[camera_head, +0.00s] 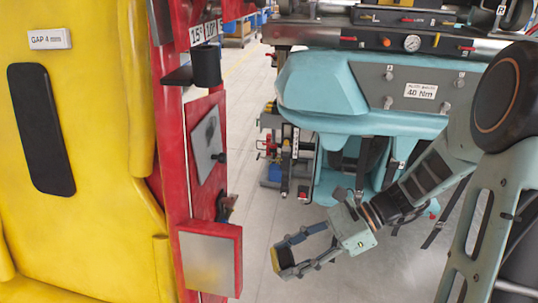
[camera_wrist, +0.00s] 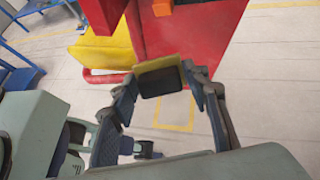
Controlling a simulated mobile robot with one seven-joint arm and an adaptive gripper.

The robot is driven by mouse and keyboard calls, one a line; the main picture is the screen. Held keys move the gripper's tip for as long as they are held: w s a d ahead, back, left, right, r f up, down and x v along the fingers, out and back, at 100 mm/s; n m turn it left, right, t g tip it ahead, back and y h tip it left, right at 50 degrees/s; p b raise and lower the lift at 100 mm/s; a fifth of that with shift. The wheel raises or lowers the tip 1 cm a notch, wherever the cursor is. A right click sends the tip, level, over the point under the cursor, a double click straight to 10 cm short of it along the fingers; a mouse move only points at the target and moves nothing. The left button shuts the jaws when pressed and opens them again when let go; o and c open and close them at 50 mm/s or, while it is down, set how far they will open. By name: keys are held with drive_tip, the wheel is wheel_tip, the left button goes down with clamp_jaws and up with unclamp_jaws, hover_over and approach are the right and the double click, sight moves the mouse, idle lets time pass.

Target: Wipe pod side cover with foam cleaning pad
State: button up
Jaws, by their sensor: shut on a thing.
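My gripper (camera_head: 284,259) is shut on a small foam cleaning pad (camera_head: 275,260), which has a yellow layer and a dark layer. In the wrist view the pad (camera_wrist: 160,82) sits between the two fingertips, clear of other surfaces. My gripper is in open space between the red frame and the teal pod (camera_head: 395,80), below the pod's front. The teal pod has a grey panel with a torque label. Which surface is the pod side cover is not certain from these views; the teal shell and the large yellow body (camera_head: 85,110) both show broad faces.
A red frame (camera_head: 178,150) stands left of my gripper, with a metal-faced box (camera_head: 209,262), a grey plate (camera_head: 208,145) and a black cup (camera_head: 206,66). Black harness straps (camera_head: 390,170) hang below the pod.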

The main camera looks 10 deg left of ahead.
sight(218, 121)
drive_tip(key=w+a+r+m+t+y, duration=0.2)
drive_tip(key=a+r+y, duration=0.1)
drive_tip(key=r, duration=1)
drive_tip(key=w+a+r+m+t+y, duration=0.2)
drive_tip(key=r+y, duration=0.1)
drive_tip(key=r, duration=0.9)
drive_tip(key=a+b, duration=0.3)
drive_tip(key=a, duration=0.3)
drive_tip(key=shift+r, duration=0.1)
drive_tip(key=shift+w+a+p, duration=0.1)
drive_tip(key=shift+a+p, duration=0.2)
drive_tip(key=shift+a, duration=0.65)
drive_tip(key=shift+w+d+p, duration=0.15)
drive_tip(key=shift+w+p, duration=0.2)
drive_tip(key=shift+w, duration=0.55)
drive_tip(key=shift+w+d+p, duration=0.1)
drive_tip(key=shift+w+p, duration=0.25)
drive_tip(key=shift+w, duration=0.55)
drive_tip(key=shift+w+r+p, duration=0.1)
drive_tip(key=shift+w+p, duration=0.85)
drive_tip(key=shift+w, duration=0.8)
